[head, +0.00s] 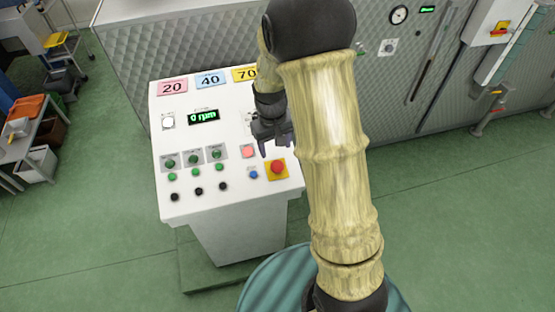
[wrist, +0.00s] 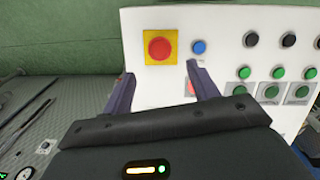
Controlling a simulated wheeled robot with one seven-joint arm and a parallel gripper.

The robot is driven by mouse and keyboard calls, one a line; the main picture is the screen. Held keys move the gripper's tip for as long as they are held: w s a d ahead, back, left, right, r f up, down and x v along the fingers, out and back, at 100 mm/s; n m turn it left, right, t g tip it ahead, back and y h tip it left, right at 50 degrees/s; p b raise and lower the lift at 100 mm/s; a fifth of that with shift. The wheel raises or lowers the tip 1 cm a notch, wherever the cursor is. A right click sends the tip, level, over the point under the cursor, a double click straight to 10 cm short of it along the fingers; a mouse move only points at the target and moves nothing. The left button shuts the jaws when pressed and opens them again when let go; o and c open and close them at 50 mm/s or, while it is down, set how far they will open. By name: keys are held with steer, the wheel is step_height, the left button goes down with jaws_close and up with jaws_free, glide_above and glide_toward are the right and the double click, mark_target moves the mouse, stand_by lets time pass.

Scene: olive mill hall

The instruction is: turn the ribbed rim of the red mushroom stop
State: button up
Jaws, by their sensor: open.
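The red mushroom stop (head: 277,167) sits on a yellow square plate at the lower right of the white control panel (head: 225,190). In the wrist view the red stop (wrist: 159,48) shows whole on its yellow plate, beyond my fingertips and between their lines, left of the middle. My gripper (head: 277,150) is over the panel, just above the stop in the head view. In the wrist view my gripper (wrist: 160,72) has its two fingers wide apart with nothing between them. The stop is apart from both fingers. Its rim ribs are too small to make out.
A blue button (head: 253,174) is just left of the stop, and a lit pink-red button (head: 248,152) is above it. Green and black buttons (head: 198,191) fill the panel's left. A machine with quilted metal cladding (head: 200,40) stands behind.

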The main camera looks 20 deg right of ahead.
mark_target(277, 164)
steer(key=f+p, duration=0.1)
steer(key=f, duration=0.3)
steer(key=f+p, duration=0.1)
steer(key=f, duration=0.3)
steer(key=shift+d+f, duration=0.2)
steer(key=shift+f, duration=0.15)
steer(key=shift+w, duration=0.1)
